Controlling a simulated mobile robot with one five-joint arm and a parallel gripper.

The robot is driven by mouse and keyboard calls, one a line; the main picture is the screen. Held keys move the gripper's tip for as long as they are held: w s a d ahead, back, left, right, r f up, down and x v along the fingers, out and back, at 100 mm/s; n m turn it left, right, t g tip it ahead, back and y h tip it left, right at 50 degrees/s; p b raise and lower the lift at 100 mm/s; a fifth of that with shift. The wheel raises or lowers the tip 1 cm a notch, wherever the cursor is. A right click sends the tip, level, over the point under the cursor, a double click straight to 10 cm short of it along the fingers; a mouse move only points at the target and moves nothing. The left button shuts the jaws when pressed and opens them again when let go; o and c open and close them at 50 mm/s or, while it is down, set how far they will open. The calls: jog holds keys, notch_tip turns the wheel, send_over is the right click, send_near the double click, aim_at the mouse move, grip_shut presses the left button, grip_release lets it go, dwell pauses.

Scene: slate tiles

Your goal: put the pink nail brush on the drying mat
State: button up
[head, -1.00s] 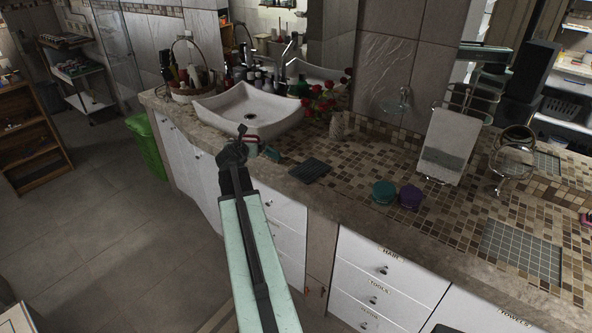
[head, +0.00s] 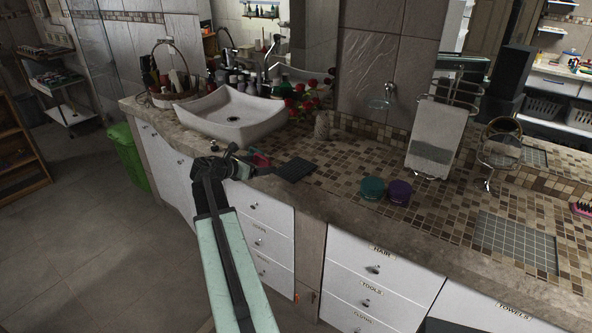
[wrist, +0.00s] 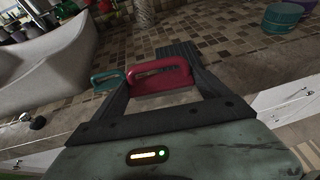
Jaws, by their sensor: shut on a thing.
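My gripper (head: 252,160) is at the front edge of the counter beside the sink, shut on the pink nail brush. The brush (wrist: 160,75) is reddish pink with a loop handle and sits between the fingertips in the wrist view; it also shows in the head view (head: 261,159). The drying mat, a small dark ribbed rectangle (head: 296,169), lies on the counter just right of the brush. In the wrist view the mat (wrist: 181,50) shows behind the brush, partly hidden by it. I cannot tell how high the brush is above the counter.
A teal brush (wrist: 106,80) lies left of the held one. A white sink (head: 235,115) is behind to the left. Teal (head: 372,188) and purple (head: 399,192) tubs stand further right. A grey gridded mat (head: 515,242) lies at the right.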

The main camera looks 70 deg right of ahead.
jog(key=b, duration=0.1)
send_over(293, 170)
jog(key=shift+w+a+f, duration=0.35)
jog(key=shift+f, duration=0.3)
jog(key=f+b, duration=0.2)
jog(key=d+f+b, duration=0.1)
jog(key=shift+s+f+b, duration=0.3)
jog(key=shift+s+b, duration=0.05)
jog(key=shift+a+f, duration=0.1)
jog(key=shift+f, duration=0.15)
jog(key=shift+r, duration=0.25)
jog(key=o, duration=1.2)
jog(key=shift+f, duration=0.1)
jog(key=shift+r, duration=0.25)
jog(key=p+v, duration=0.4)
jog(key=v, duration=0.8)
jog(key=shift+p, duration=0.35)
jog(key=shift+f, duration=0.1)
